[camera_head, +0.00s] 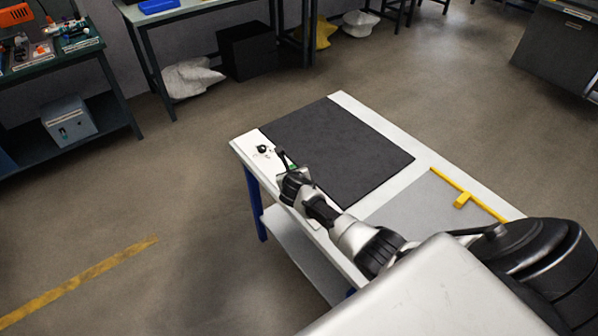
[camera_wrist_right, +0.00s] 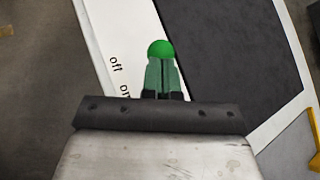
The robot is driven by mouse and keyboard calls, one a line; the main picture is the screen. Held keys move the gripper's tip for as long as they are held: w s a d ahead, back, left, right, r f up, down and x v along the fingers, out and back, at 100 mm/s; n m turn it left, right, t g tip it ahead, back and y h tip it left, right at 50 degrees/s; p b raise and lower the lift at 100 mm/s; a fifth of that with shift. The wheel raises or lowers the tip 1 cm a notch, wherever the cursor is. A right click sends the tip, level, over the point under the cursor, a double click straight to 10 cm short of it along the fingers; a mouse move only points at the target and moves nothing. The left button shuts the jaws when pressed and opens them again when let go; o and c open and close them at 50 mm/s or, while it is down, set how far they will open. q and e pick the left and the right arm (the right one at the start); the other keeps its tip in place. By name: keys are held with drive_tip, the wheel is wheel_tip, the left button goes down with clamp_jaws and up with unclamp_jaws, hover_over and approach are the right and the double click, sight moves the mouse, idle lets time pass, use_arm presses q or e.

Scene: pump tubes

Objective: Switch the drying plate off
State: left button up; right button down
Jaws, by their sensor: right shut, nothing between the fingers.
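The drying plate is a dark flat panel (camera_head: 345,150) set in a white table top; its dark surface also shows in the right wrist view (camera_wrist_right: 240,45). On the white strip at its left end is a small black knob (camera_head: 263,149). The right wrist view shows the labels "off" (camera_wrist_right: 115,66) and "on" (camera_wrist_right: 125,90) on this strip, and a round green lamp (camera_wrist_right: 160,48). My right gripper (camera_head: 281,153) is shut and empty, over the strip just right of the knob. Its fingertips (camera_wrist_right: 161,64) overlap the lamp's lower edge; I cannot tell whether they touch. My left gripper is out of view.
Workbenches (camera_head: 70,85) stand at the back left. The floor left of the table is open, with a yellow line (camera_head: 80,280).

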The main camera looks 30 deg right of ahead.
drive_tip(key=shift+w+r+g+p, duration=0.5)
drive_tip(key=shift+w+g+p, duration=0.05)
drive_tip(key=shift+g+p, duration=0.2)
drive_tip(key=shift+w+f+n, duration=0.15)
drive_tip(key=shift+w+n, duration=0.05)
drive_tip(key=shift+n, duration=0.1)
drive_tip(key=shift+w+a+f, duration=0.15)
drive_tip(key=shift+w+f, duration=0.05)
drive_tip(key=shift+w, duration=0.05)
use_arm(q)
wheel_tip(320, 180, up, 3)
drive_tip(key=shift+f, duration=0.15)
use_arm(e)
drive_tip(key=shift+r, duration=0.1)
drive_tip(key=shift+r+p, duration=0.75)
drive_tip(key=shift+p, duration=0.15)
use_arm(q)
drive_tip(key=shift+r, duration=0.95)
